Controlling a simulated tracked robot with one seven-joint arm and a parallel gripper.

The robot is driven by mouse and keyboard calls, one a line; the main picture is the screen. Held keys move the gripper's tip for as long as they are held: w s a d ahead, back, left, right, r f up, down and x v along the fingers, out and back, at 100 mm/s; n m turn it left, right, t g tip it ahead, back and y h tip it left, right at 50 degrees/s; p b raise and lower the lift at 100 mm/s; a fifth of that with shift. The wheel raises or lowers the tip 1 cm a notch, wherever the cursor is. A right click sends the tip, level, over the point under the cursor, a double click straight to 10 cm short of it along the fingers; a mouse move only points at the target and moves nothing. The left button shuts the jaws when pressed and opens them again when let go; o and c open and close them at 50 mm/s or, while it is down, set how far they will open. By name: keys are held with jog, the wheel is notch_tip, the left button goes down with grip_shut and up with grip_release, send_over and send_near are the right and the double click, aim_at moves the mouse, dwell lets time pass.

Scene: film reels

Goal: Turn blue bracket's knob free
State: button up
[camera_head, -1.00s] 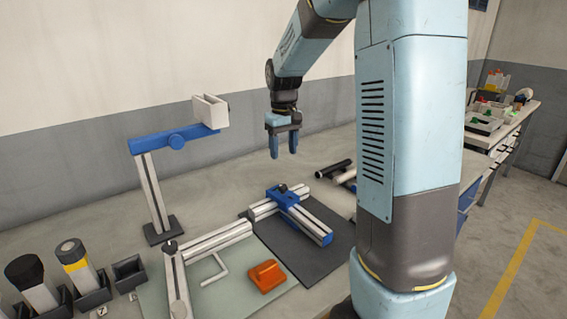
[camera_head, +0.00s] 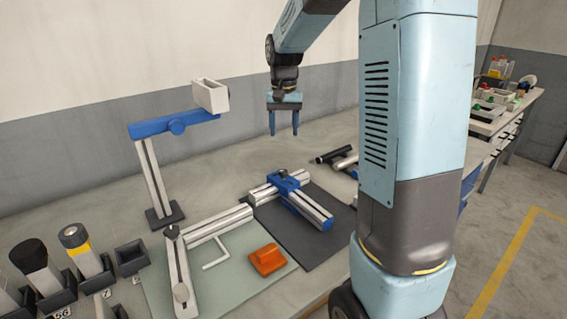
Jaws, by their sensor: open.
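The blue bracket (camera_head: 287,185) sits across white rails above a dark grey mat, right of the picture's middle. Its dark knob (camera_head: 283,173) stands on top. My gripper (camera_head: 284,132) hangs pointing down above the bracket, open and empty, its two blue fingers apart. A clear gap shows between the fingertips and the knob.
An orange block (camera_head: 267,260) and a white bent rod (camera_head: 216,252) lie on a pale green mat (camera_head: 222,285). Dark holders with cylinders (camera_head: 84,252) stand at the left. Black and white rods (camera_head: 335,155) lie behind the bracket. A side bench (camera_head: 500,110) stands far right.

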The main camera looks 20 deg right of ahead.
aim_at(283, 171)
notch_tip(283, 171, down, 14)
jog(key=m, duration=0.7)
jog(key=shift+w+a+r+m, duration=0.1)
jog(key=shift+m, duration=0.3)
grip_shut()
dwell(0.6)
